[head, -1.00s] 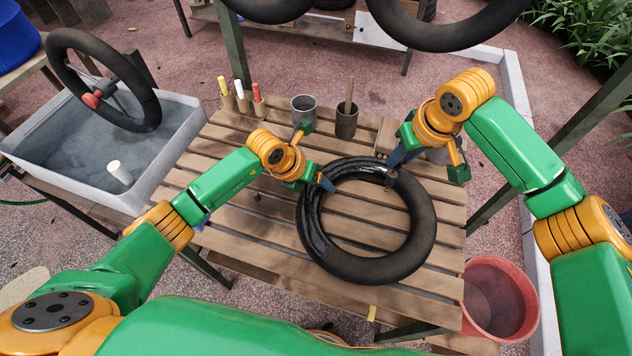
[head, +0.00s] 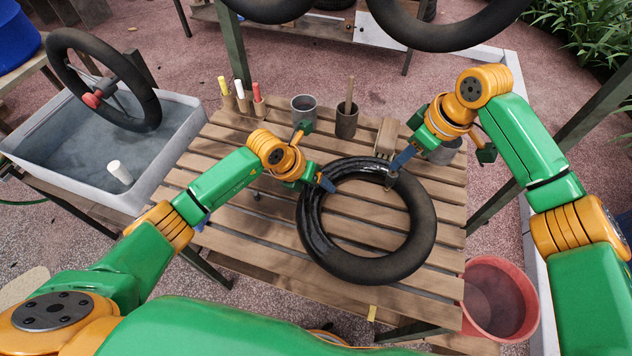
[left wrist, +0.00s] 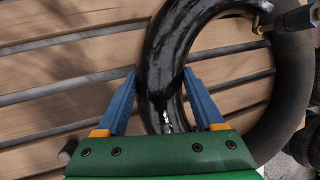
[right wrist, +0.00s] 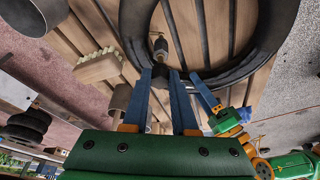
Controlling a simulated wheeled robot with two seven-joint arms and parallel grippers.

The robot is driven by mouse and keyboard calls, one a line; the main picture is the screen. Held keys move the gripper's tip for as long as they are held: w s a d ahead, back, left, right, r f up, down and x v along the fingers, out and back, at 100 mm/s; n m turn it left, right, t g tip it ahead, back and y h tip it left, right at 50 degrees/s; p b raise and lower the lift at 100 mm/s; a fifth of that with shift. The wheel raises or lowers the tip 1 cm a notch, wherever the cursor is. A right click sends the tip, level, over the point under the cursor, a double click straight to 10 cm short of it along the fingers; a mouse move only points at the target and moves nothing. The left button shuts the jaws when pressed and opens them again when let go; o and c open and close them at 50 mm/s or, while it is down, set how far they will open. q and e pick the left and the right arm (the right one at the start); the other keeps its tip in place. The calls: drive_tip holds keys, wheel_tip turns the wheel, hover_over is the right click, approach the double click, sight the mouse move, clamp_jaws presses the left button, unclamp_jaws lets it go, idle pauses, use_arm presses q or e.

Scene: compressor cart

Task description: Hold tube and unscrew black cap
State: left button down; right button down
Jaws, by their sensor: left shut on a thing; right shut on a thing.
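The black inner tube (head: 395,258) lies flat as a ring on the slatted wooden table, its left part glossy. My left gripper (head: 328,184) is shut on the tube at its upper left; in the left wrist view its fingers (left wrist: 161,78) straddle the glossy tube (left wrist: 160,100). My right gripper (head: 391,179) is at the tube's upper inner edge, by the valve. In the right wrist view the brass-tipped valve stem (right wrist: 160,44) stands just beyond its fingertips (right wrist: 165,75). It is shut on a small dark thing, apparently the cap, mostly hidden between the fingers.
On the table (head: 265,225) stand a grey cup (head: 304,109), a dark pot (head: 346,122) with a brush, marker-like sticks (head: 242,98) and a wooden brush (head: 386,136). A water tub (head: 60,165) is left, a red bucket (head: 497,300) lower right. Tubes hang overhead.

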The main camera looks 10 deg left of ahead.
drive_tip(key=n+g, duration=0.1)
drive_tip(key=n, duration=0.5)
drive_tip(key=shift+w+g, duration=0.2)
drive_tip(key=shift+g, duration=0.2)
drive_tip(key=c, duration=0.6)
unclamp_jaws()
drive_tip(key=shift+r, duration=0.1)
drive_tip(key=shift+r, duration=2.4)
drive_tip(key=shift+c, duration=0.4)
